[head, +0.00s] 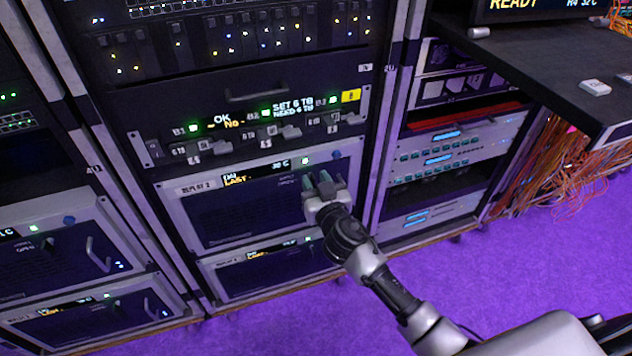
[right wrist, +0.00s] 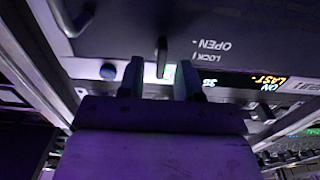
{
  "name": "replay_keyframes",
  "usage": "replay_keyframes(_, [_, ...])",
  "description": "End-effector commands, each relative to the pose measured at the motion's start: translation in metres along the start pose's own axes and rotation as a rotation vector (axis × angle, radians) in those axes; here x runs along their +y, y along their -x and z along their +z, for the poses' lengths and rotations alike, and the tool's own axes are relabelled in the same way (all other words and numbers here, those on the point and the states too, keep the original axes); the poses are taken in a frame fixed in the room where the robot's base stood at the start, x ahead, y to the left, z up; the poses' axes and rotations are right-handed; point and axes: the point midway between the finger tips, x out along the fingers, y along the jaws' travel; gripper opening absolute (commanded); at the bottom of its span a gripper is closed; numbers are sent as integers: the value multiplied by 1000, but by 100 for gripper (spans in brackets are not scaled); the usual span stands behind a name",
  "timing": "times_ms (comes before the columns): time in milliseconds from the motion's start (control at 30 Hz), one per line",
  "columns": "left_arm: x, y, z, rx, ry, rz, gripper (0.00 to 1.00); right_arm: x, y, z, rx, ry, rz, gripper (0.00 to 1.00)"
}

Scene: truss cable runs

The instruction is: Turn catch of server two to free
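Server two (head: 240,212), labelled with a 2, is a dark panel in a light frame in the middle rack. Its small display reads ON and LAST. My right gripper (head: 322,184) is in front of its right part and hides the catch in the head view. In the right wrist view, the dark catch (right wrist: 162,57) stands upright in the picture, beside upside-down OPEN and LOCK marks. My right gripper (right wrist: 160,78) is open, its two fingers on either side of the catch's line. I cannot tell whether they touch it. My left gripper is not in view.
Above server two is a row of small modules (head: 250,128) with handles. Another server (head: 265,275) sits below it. A rack with handled units (head: 60,250) stands left. A dark desk (head: 550,70) juts out at the right, with orange cables (head: 570,160) under it. Purple floor (head: 480,280) is open in front.

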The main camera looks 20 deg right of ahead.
Motion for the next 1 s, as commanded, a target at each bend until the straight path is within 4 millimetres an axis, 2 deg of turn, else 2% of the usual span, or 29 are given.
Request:
replay_keyframes(167, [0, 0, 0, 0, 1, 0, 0, 0, 0, 0, 0, 0, 0, 34])
replay_keyframes(400, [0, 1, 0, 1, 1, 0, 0, 0, 0, 0, 0, 1, 0, 0])
replay_keyframes(767, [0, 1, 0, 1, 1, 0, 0, 0, 0, 0, 0, 29, 0, 0])
replay_keyframes(1000, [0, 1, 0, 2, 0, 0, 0, -2, 0, 0, 1, 153, 1, 0])
